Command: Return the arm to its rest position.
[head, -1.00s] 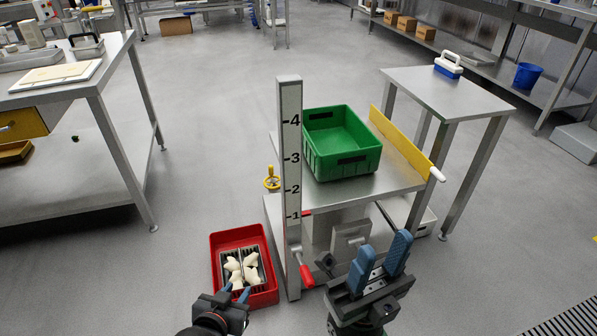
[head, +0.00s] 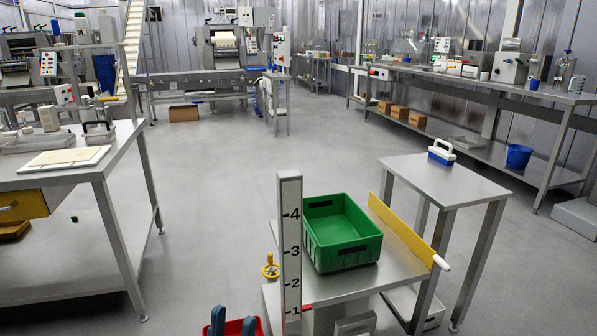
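The two blue fingertips of my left gripper (head: 233,325) show at the bottom edge. They stand apart with a gap between them and nothing visible in it, in front of the red crate (head: 235,326). Only a strip of the crate's rim shows, and its contents are out of view. My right gripper is not in view. The green crate (head: 342,257) stands on the steel lift table behind the post with the number scale (head: 290,240). It looks empty.
A steel table (head: 450,180) with a blue-and-white handled tool (head: 441,152) stands right of the lift table, which has a yellow side rail (head: 405,232). A workbench (head: 125,150) stands at left.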

